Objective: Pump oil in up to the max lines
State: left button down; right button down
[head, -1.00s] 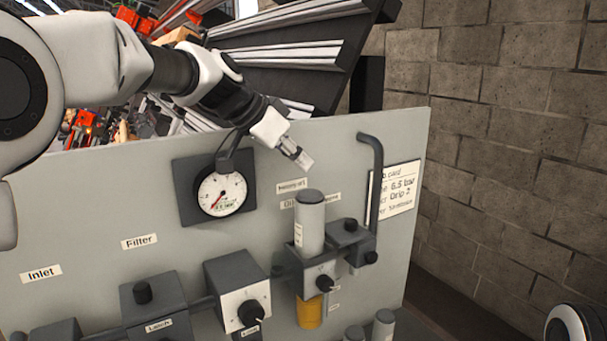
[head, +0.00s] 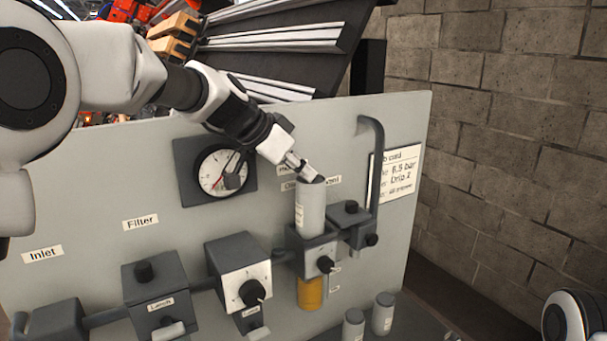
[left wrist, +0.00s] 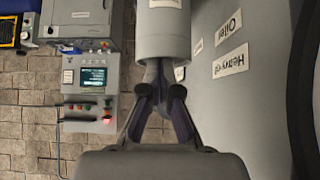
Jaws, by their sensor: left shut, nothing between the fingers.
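The oiler stands on the grey panel (head: 130,185). It has a light grey cylinder (head: 311,210) on top, a dark block with a knob (head: 325,264), and a yellow bowl (head: 310,293) below. My left gripper (head: 310,172) is shut and empty, its tips at the top of the cylinder; I cannot tell if they touch. In the left wrist view the shut fingers (left wrist: 160,85) point at the cylinder (left wrist: 163,35). Max lines cannot be made out. My right gripper is not in view; only part of my right arm shows at the lower right.
A pressure gauge (head: 220,171) is left of the oiler. A bent dark pipe (head: 377,170) and a card (head: 402,172) are to its right. The regulator (head: 240,272) and filter (head: 155,295) units stand left. Two small grey bottles (head: 383,313) are below.

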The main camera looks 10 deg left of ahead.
aim_at(303, 182)
pick_arm(q)
jog(key=shift+s+f, duration=0.15)
jog(key=shift+s, duration=0.05)
jog(key=shift+w+f, duration=0.1)
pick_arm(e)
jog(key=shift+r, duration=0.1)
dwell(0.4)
